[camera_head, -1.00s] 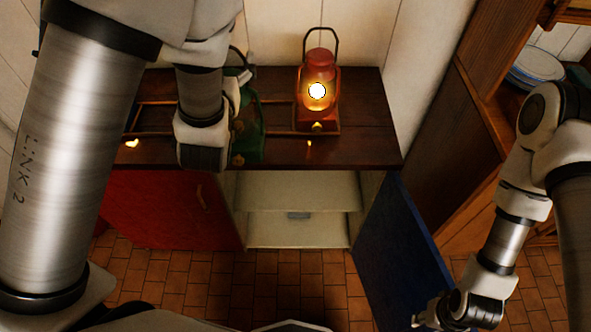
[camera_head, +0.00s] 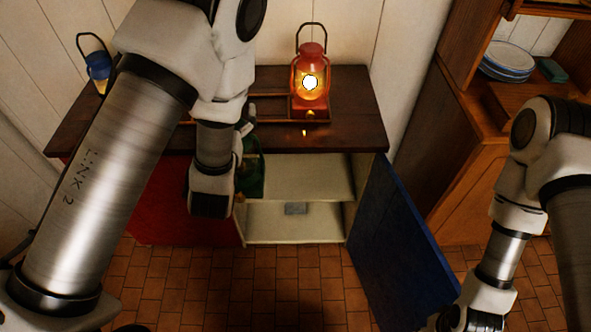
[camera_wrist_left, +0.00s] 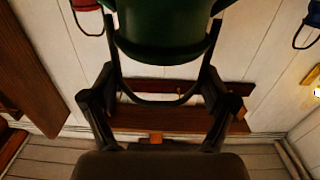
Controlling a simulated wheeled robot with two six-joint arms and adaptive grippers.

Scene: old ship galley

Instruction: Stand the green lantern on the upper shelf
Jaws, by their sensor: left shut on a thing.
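The green lantern (camera_head: 254,168) is mostly hidden behind my left arm in the head view; a green strip shows in front of the open cabinet's left side. In the left wrist view its green body (camera_wrist_left: 165,35) fills the top middle. My left gripper (camera_wrist_left: 160,88) is shut on it, with the fingers at either side of its wire handle. The cabinet's pale upper shelf (camera_head: 310,178) is inside the open bay, above a lower level (camera_head: 290,230), and looks empty where visible. My right gripper (camera_head: 450,320) is at the bottom edge, partly cut off.
A lit red lantern (camera_head: 312,70) stands on the dark countertop (camera_head: 350,130), by a wooden rail. A blue lantern (camera_head: 98,68) is at the left. The blue door (camera_head: 395,235) stands open right of the bay; a red door (camera_head: 175,205) is left. Plates (camera_head: 508,60) sit in the right hutch.

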